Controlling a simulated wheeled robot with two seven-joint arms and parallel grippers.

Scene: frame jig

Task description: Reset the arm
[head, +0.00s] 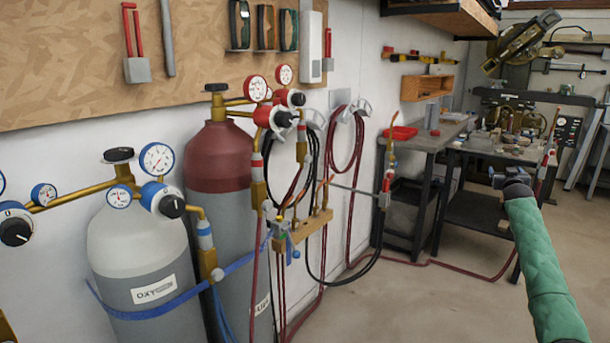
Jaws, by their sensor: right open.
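My right arm, in a green quilted sleeve, comes up from the lower right in the head view. Its dark gripper (498,176) is at the end, small in the picture and in front of the dark workbench. The jaws are open and I see nothing held between them. My left gripper is not in view.
A grey oxygen cylinder (140,245) and a red-topped cylinder (217,160) with gauges stand at the left wall, held by a blue strap (150,305). Hoses (357,160) hang beside them, and one trails across the floor. A cluttered workbench (520,155) stands behind. The middle floor (430,310) is clear.

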